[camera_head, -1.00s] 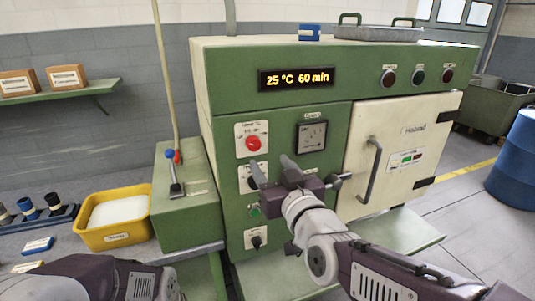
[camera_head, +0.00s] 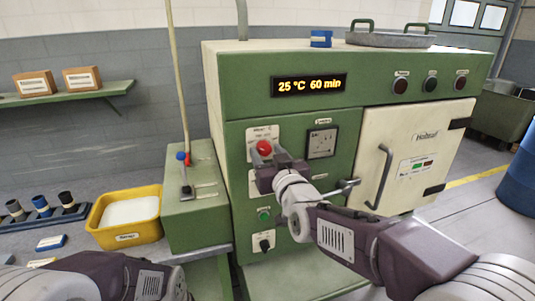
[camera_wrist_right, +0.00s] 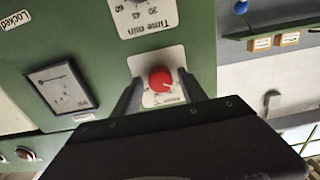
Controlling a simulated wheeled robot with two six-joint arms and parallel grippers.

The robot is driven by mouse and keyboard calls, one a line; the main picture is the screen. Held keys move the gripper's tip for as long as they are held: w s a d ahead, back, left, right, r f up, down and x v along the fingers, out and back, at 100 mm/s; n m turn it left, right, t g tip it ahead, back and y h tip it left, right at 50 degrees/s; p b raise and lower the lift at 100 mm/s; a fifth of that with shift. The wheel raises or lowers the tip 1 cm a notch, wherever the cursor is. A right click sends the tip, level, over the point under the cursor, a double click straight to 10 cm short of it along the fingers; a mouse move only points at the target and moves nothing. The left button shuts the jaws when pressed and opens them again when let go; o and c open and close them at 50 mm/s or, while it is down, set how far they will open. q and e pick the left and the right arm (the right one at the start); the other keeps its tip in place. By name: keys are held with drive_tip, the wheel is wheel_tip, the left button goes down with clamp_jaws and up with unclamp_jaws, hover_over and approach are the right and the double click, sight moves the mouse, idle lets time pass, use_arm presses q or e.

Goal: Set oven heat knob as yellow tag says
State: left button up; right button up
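The oven (camera_head: 225,85) is a green cabinet whose display (camera_head: 308,86) reads 25 °C 60 min. The red heat knob (camera_head: 264,147) is on a white plate on its front; it also shows in the right wrist view (camera_wrist_right: 160,79) with a white pointer mark. My right gripper (camera_head: 271,158) is at the knob. In the wrist view its open fingers (camera_wrist_right: 158,88) stand on either side of the knob, with gaps visible. A small yellowish card (camera_head: 41,262) lies on the bench at lower left; its writing is unreadable. My left arm shows at bottom left, its gripper outside the picture.
The time dial (camera_wrist_right: 140,14) and a gauge (camera_wrist_right: 62,90) are close to the right gripper. The cream oven door (camera_head: 410,150) has a protruding handle (camera_head: 381,178).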

clamp_jaws()
drive_tip(key=m+b, duration=0.3)
drive_tip(key=shift+f, duration=0.2)
drive_tip(key=m+b, duration=0.2)
drive_tip(key=m, duration=0.1)
drive_tip(key=shift+a+r+m+b, duration=0.1)
drive_tip(key=shift+m+b, duration=0.55)
drive_tip(key=shift+m, duration=0.15)
